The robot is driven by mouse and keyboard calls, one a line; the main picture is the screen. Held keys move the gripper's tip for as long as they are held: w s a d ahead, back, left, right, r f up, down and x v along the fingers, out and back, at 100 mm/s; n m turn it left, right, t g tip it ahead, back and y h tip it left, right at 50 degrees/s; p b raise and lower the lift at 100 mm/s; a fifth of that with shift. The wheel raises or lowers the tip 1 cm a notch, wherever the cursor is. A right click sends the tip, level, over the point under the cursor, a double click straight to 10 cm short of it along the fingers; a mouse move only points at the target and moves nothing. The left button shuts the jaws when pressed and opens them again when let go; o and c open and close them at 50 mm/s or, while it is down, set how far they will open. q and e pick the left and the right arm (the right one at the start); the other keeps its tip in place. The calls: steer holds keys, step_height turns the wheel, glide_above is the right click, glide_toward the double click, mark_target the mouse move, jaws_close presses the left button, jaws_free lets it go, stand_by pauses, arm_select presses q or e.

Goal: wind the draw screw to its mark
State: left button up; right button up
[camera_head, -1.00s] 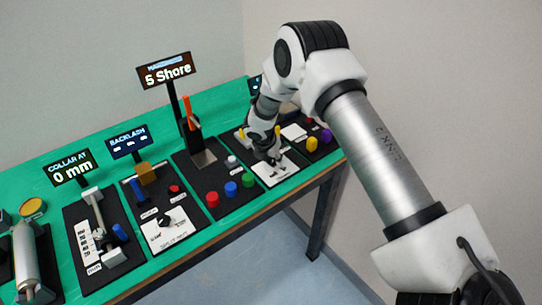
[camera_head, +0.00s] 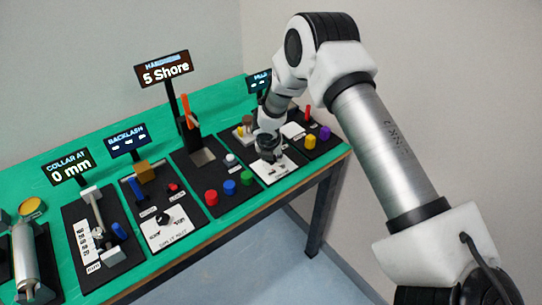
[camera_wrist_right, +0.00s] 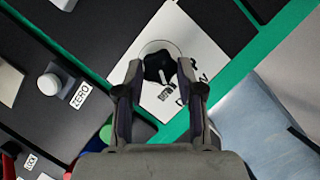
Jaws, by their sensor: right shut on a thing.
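A black lobed knob (camera_wrist_right: 158,68) sits on a white plate (camera_wrist_right: 188,38) with partly covered lettering, in the right wrist view; I take it for the draw screw's knob. My right gripper (camera_wrist_right: 160,76) is shut on this knob, one finger on each side. In the head view the right gripper (camera_head: 270,154) is over the white plate (camera_head: 283,171) and hides most of the knob. Any mark on the plate is too small or too covered to make out. My left gripper is not in view.
Several black panels stand on a green bench. Displays read "COLLAR AT 0 mm" (camera_head: 72,167) and "5 Shore" (camera_head: 164,70). Red (camera_head: 211,197), blue (camera_head: 230,187) and green (camera_head: 248,178) buttons lie left of the gripper. Yellow (camera_head: 311,141) and purple (camera_head: 325,132) ones stand right.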

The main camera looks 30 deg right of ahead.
steer(key=o, duration=1.2)
steer(key=shift+c, duration=0.2)
steer(key=shift+r, duration=0.1)
steer(key=v, duration=1.1)
steer(key=shift+s+r, duration=0.15)
steer(key=shift+r, duration=0.2)
steer(key=shift+a, duration=0.1)
